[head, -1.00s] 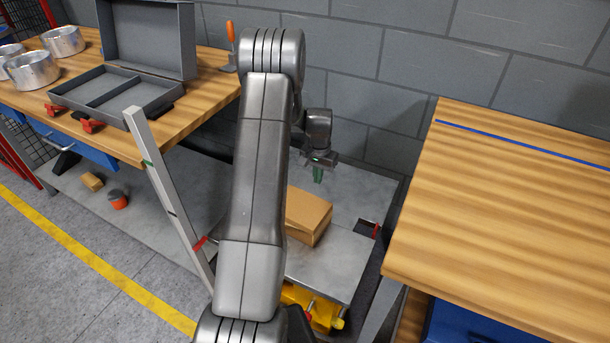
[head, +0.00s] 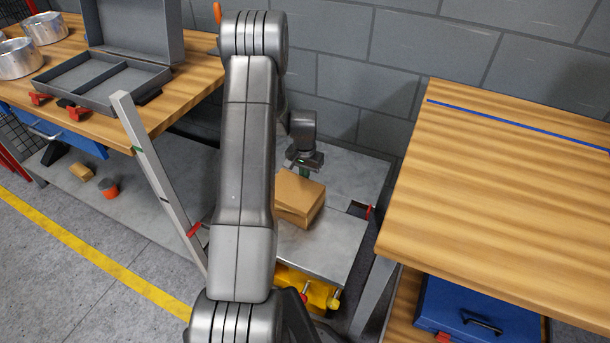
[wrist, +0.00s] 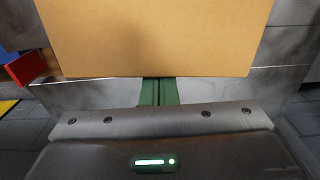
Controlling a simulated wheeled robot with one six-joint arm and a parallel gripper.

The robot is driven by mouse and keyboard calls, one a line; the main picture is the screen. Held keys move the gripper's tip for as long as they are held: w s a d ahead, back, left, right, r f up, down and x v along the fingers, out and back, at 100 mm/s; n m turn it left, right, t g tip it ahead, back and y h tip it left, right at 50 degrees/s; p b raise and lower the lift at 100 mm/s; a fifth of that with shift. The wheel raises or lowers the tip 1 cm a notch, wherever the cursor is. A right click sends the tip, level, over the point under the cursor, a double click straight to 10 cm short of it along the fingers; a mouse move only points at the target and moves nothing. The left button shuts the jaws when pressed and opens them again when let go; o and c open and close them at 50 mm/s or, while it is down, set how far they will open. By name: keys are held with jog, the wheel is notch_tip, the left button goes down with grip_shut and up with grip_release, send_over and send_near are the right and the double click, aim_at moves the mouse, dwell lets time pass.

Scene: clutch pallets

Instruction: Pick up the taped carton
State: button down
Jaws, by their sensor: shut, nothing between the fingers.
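The carton (head: 297,199) is a plain brown box on a low grey metal platform (head: 318,248). No tape is clear on it. In the wrist view the carton (wrist: 155,38) fills the top middle. My gripper (head: 304,173) is at the carton's far side, with its green fingers pointing down. In the wrist view the fingers (wrist: 159,91) are together and empty, and the carton's edge hides their tips. I cannot tell whether they touch the carton.
A wooden workbench (head: 500,190) stands close on the right. Another bench on the left bears a grey open case (head: 55,78) and metal rings. A grey post (head: 155,175) leans left of my arm. A block wall (head: 420,60) closes the back.

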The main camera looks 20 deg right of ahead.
aim_at(294, 198)
jog(key=s+a+b, duration=0.1)
jog(key=s+a, duration=0.2)
jog(key=a, duration=0.1)
jog(key=s+a+b, duration=0.1)
jog(key=s+a, duration=0.3)
jog(key=s+a+b, duration=0.1)
jog(key=s+a, duration=0.2)
jog(key=a, duration=0.1)
jog(key=shift+s+a, duration=0.4)
jog(key=shift+s, duration=0.05)
